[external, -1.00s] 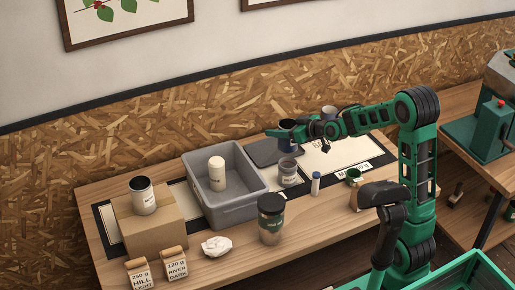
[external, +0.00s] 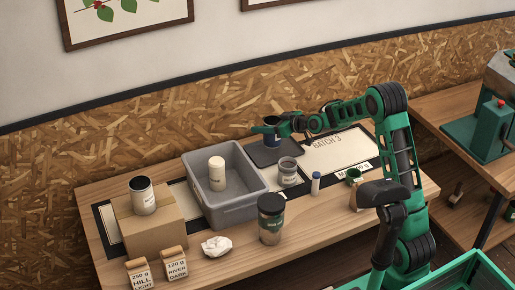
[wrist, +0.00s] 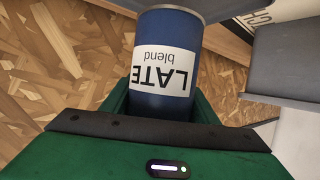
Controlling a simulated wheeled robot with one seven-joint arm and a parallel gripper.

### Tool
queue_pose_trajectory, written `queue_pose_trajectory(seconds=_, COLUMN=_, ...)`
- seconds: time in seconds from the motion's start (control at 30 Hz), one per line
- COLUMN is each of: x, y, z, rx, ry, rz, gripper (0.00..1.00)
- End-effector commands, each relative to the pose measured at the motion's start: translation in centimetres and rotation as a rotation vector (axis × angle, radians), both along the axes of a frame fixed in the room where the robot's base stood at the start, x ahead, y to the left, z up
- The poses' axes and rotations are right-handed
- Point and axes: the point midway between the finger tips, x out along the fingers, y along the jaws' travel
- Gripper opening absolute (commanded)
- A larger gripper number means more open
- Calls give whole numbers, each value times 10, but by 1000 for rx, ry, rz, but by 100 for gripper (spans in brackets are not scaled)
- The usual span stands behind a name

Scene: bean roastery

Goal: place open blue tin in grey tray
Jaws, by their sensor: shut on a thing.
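My gripper (external: 277,128) is shut on the blue tin (external: 271,138) and holds it at the back of the bench. The tin has a white label reading "LATE blend", upside down in the wrist view (wrist: 165,62). In the external view the tin overlaps the back part of a flat dark grey tray (external: 284,156); I cannot tell whether it touches the tray. The tin's opening is hard to make out.
A deep grey bin (external: 262,184) with a white canister (external: 217,174) inside stands left of the tray.

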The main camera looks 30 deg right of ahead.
Motion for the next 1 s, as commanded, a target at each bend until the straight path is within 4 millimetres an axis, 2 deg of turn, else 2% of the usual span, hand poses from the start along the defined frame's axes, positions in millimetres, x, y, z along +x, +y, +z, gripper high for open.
queue_pose_trajectory(seconds=0.1, x=7, y=-9, z=-7, rx=0, ry=-1, rz=0, gripper=31)
queue_pose_trajectory(seconds=0.27, x=8, y=-12, z=-13, rx=0, ry=0, rz=1, gripper=31)
queue_pose_trajectory(seconds=0.53, x=8, y=-12, z=-46, rx=1, ry=1, rz=1, gripper=31)
queue_pose_trajectory(seconds=0.9, x=8, y=-12, z=-51, rx=-1, ry=0, rz=0, gripper=31)
queue_pose_trajectory(seconds=0.93, x=8, y=-12, z=-51, rx=-1, ry=0, rz=0, gripper=59)
queue_pose_trajectory(seconds=1.0, x=8, y=-12, z=-50, rx=-1, ry=0, rz=0, gripper=73)
